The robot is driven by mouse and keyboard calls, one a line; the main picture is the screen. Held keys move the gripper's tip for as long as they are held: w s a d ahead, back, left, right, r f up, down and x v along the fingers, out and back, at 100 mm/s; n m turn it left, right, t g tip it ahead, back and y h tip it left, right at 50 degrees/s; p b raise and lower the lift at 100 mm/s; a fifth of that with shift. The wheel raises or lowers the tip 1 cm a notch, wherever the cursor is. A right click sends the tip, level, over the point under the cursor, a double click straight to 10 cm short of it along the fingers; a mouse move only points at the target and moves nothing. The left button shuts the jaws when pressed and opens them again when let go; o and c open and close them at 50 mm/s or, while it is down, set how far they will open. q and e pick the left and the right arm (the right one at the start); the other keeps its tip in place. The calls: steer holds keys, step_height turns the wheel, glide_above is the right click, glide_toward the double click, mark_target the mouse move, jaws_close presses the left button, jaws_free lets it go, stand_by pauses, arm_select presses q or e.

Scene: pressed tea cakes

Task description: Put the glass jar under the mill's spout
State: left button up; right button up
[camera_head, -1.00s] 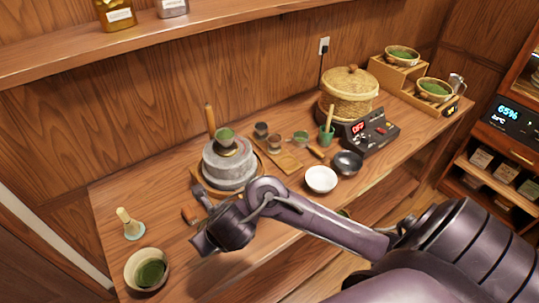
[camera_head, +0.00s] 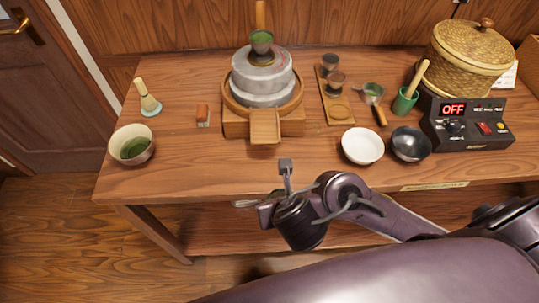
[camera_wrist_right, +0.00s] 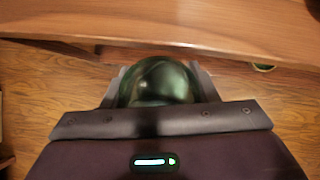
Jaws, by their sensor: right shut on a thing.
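The stone mill (camera_head: 262,82) stands at the back of the table in the head view. Its wooden spout (camera_head: 265,125) points forward toward the table's front edge. My right gripper (camera_head: 279,185) is in front of and below the spout, near the front edge. In the right wrist view it is shut on a rounded, greenish, see-through thing, which looks like the glass jar (camera_wrist_right: 158,80). Most of the jar is hidden in the head view. My left gripper is not in view.
A tea bowl (camera_head: 131,146) and whisk stand at the left. A white bowl (camera_head: 362,145), a black bowl (camera_head: 410,143) and a control box (camera_head: 466,125) stand at the right. The table before the spout is clear.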

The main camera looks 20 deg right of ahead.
steer(key=w, duration=0.8)
steer(key=shift+w+d, duration=0.25)
steer(key=shift+d, duration=0.1)
steer(key=shift+w, duration=0.7)
steer(key=w, duration=0.4)
steer(key=shift+d, duration=0.25)
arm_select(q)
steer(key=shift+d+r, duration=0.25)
arm_select(e)
steer(key=shift+s+f, duration=0.1)
steer(key=shift+s, duration=0.05)
steer(key=shift+f, duration=0.1)
steer(key=o, duration=1)
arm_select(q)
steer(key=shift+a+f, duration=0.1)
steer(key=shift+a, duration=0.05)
